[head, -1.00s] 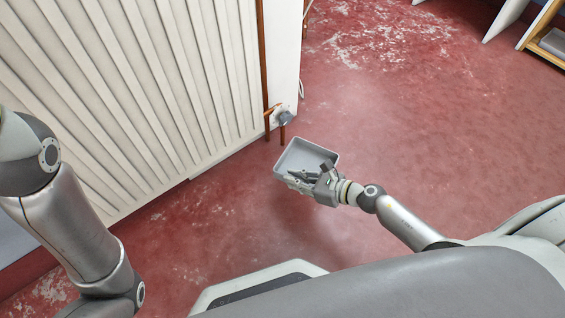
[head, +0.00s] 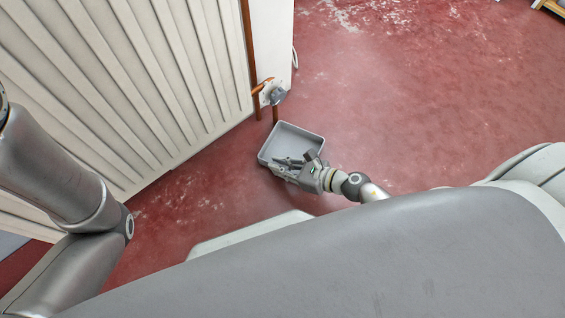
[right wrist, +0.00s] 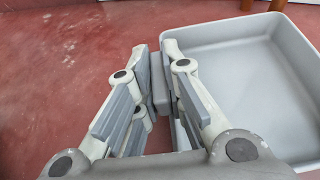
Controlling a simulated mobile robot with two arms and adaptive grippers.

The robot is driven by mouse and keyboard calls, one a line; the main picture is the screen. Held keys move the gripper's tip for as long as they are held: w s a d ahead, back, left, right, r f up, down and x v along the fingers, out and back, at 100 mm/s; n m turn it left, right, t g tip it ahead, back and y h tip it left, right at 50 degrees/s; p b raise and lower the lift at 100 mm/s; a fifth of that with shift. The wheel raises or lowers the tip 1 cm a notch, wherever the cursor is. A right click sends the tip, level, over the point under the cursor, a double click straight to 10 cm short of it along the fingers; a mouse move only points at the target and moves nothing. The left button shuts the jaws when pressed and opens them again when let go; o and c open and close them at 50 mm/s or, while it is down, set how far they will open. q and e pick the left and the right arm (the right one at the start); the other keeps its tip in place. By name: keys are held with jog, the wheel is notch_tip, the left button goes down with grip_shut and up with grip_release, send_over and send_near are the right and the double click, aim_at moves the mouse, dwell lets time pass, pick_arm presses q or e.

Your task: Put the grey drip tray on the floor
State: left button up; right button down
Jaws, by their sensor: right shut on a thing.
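The grey drip tray (head: 290,138) is a shallow, empty rectangular tray in the middle of the head view, beside the foot of the copper pipe. My right gripper (head: 283,163) is shut on its near wall. The right wrist view shows the tray (right wrist: 245,85) at the right, with the gripper's fingers (right wrist: 160,85) closed on its edge. The tray looks level and close to the red floor (head: 400,110); I cannot tell whether it touches it. My left arm shows at the left of the head view, but its gripper is out of the picture.
A white ribbed radiator-like panel (head: 110,80) stands to the left. A copper pipe (head: 248,50) with a grey valve (head: 277,96) comes down just behind the tray. The floor to the right is clear. A wooden-edged piece (head: 552,8) is at the far top right.

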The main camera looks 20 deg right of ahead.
jog(key=shift+r, duration=0.15)
jog(key=shift+f, duration=0.3)
jog(key=c, duration=1.5)
grip_release()
jog(key=shift+r, duration=0.1)
jog(key=shift+r, duration=0.3)
jog(key=p+v, duration=0.4)
jog(key=v, duration=0.8)
jog(key=shift+f, duration=0.1)
